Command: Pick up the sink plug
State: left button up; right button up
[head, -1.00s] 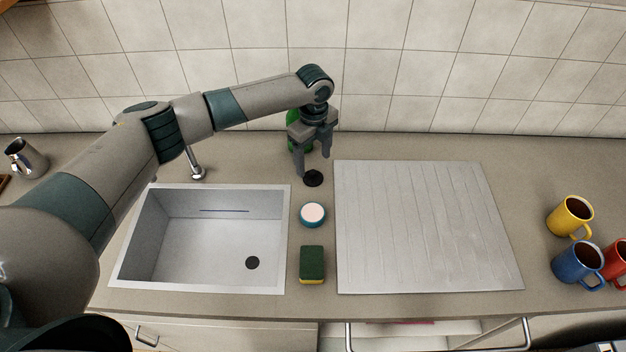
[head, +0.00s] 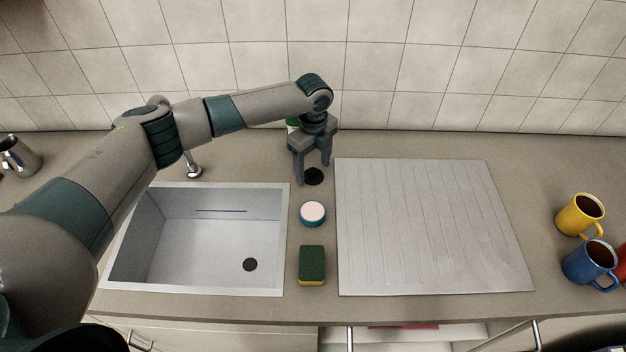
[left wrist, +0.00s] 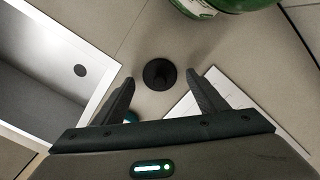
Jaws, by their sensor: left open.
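The sink plug (head: 314,177) is a small black disc lying on the counter between the sink and the ridged drainboard. In the left wrist view the plug (left wrist: 160,74) shows a raised knob at its middle and lies just ahead of the fingertips, in line with the gap between them. My left gripper (head: 313,176) is open and empty, pointing down over the plug. Its two fingers (left wrist: 161,80) stand apart on either side in the wrist view. I cannot tell how high they are above the counter. My right gripper does not show.
The sink (head: 215,286) is left, the drainboard (head: 430,230) right. A round blue-rimmed tub (head: 312,213) and a green-yellow sponge (head: 312,264) lie in front of the plug. A green bottle (left wrist: 225,4) stands behind the gripper. Mugs (head: 580,214) (head: 588,262) are at the far right.

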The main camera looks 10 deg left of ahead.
aim_at(313, 170)
pick_arm(q)
jog(key=shift+f, duration=0.5)
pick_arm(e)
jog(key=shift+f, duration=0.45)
pick_arm(q)
jog(key=c, duration=1.1)
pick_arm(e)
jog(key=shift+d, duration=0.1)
pick_arm(q)
jog(key=shift+r, duration=0.2)
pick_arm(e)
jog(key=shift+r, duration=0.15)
